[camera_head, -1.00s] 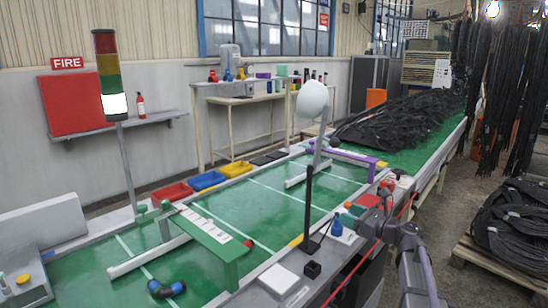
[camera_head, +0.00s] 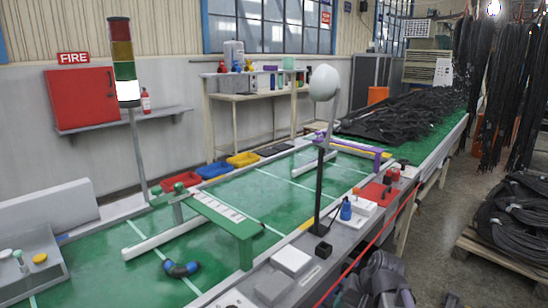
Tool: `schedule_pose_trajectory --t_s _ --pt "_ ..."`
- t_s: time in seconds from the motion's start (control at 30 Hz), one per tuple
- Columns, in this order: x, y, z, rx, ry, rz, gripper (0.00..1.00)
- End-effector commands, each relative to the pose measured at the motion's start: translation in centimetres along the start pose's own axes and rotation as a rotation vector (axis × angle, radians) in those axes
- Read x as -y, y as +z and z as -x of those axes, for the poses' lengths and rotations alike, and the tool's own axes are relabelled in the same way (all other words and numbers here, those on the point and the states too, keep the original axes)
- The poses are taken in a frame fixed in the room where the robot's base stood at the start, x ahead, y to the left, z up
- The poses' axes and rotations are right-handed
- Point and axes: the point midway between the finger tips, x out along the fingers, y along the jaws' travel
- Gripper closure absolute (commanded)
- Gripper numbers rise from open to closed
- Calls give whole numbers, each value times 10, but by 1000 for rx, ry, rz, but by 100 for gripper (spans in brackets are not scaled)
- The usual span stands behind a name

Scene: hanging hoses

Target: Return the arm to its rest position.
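My arm (camera_head: 378,282) shows only in part, as dark grey links at the bottom edge, right of centre, beside the front edge of the conveyor line. The end of my arm is not clearly visible, so I cannot see my gripper or its fingers. No hose is seen in my arm's visible part.
A green bracket (camera_head: 225,222) and a purple bracket (camera_head: 352,146) span the belt. Black hoses hang at right (camera_head: 495,90); coiled hoses (camera_head: 510,220) lie on a pallet.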

Motion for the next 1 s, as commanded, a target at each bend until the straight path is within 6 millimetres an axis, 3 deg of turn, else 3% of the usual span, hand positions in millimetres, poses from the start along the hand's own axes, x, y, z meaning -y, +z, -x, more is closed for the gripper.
schedule_pose_trajectory --t_s 0.03,0.13,0.2,0.23,0.27,0.3,0.47,0.73,0.83,1.0 --pt "-15 27 -20 20 98 98 41" --pt "-41 71 -45 62 313 271 41" --pt "-40 96 -70 70 375 337 41" --pt "-31 97 -85 75 370 367 41" --pt "-17 92 -44 73 370 359 41" --pt "-10 91 -21 72 369 353 41" --pt "11 90 34 71 368 349 41" --pt "58 89 156 70 367 348 41" --pt "69 88 183 70 367 347 41" --pt "71 88 188 70 367 347 41"
